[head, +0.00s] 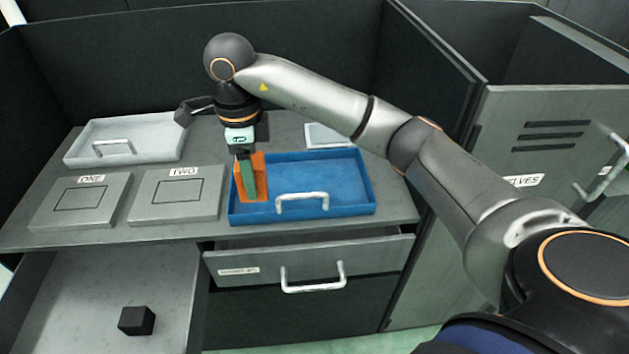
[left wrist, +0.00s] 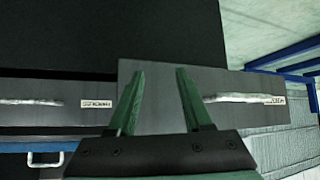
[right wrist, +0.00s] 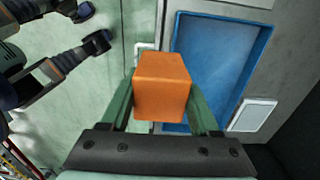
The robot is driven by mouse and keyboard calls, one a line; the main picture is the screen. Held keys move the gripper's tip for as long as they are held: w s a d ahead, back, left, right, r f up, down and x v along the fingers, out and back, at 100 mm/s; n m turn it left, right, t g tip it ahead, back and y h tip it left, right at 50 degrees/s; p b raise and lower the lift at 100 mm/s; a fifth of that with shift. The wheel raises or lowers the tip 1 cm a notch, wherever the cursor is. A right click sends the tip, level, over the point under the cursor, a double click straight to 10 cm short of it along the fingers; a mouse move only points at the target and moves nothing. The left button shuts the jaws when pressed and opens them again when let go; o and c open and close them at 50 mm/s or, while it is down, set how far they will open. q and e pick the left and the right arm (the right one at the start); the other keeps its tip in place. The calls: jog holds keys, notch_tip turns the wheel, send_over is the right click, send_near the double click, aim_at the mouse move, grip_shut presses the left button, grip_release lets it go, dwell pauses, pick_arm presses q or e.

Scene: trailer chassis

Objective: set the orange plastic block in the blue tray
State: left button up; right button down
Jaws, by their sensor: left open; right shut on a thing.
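The orange block (head: 261,168) is at the left end of the blue tray (head: 345,205) in the head view. My right gripper (head: 248,176) points down and is shut on it. In the right wrist view the block (right wrist: 162,85) sits between both green fingers, with the blue tray (right wrist: 245,70) behind it and mostly to its right. The block overlaps the tray's left part; whether it touches the tray floor cannot be told. My left gripper (left wrist: 157,78) is open and empty in the left wrist view, in front of grey drawer fronts.
A light grey tray (head: 155,137) stands at the back left of the counter. Plates marked ONE (head: 82,200) and TWO (head: 177,195) lie left of the blue tray. Below, a drawer (head: 312,265) stands out, and a black cube (head: 137,320) lies in an open drawer at left.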

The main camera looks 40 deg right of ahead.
jog(key=shift+s+d+r, duration=0.15)
jog(key=shift+d+r, duration=0.05)
jog(key=shift+d, duration=0.25)
jog(key=w+d+f, duration=0.3)
jog(key=d+f, duration=0.1)
jog(key=d, duration=0.4)
send_over(300, 191)
notch_tip(300, 191, down, 5)
jog(key=shift+a+f+b, duration=0.15)
jog(key=shift+f+b, duration=0.05)
jog(key=shift+b, duration=0.15)
jog(key=shift+d+f, duration=0.15)
jog(key=shift+f, duration=0.75)
jog(key=shift+d+f, duration=0.1)
jog(key=shift+f, duration=0.75)
jog(key=shift+f, duration=0.1)
jog(key=shift+c, duration=0.6)
grip_release()
jog(key=shift+f, duration=0.1)
